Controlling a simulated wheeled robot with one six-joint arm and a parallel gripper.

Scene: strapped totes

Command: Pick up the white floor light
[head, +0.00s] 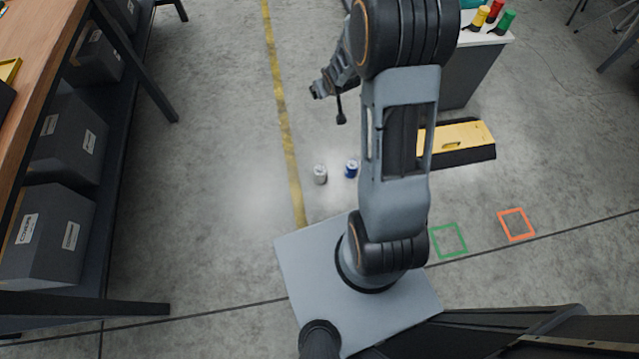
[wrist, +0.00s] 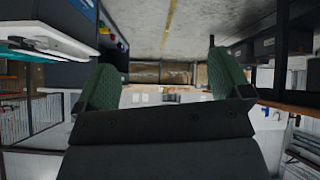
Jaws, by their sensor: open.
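The white floor light (head: 320,174) is a small pale cylinder standing on the concrete floor, just right of the yellow floor line in the head view. A similar blue floor light (head: 351,169) stands close to its right, with a small gap between them. My gripper (head: 325,92) is raised above the floor, farther from my base than both lights. In the wrist view its two green-padded fingers (wrist: 165,85) are wide apart with nothing between them. I cannot make out either light in the wrist view.
A yellow-and-black block (head: 455,142) lies on the floor right of my arm. Green (head: 447,241) and orange (head: 516,225) squares mark the floor. A shelf with grey totes (head: 62,140) runs along the left. A white-topped stand holds coloured cylinders (head: 494,17). Floor left of the lights is clear.

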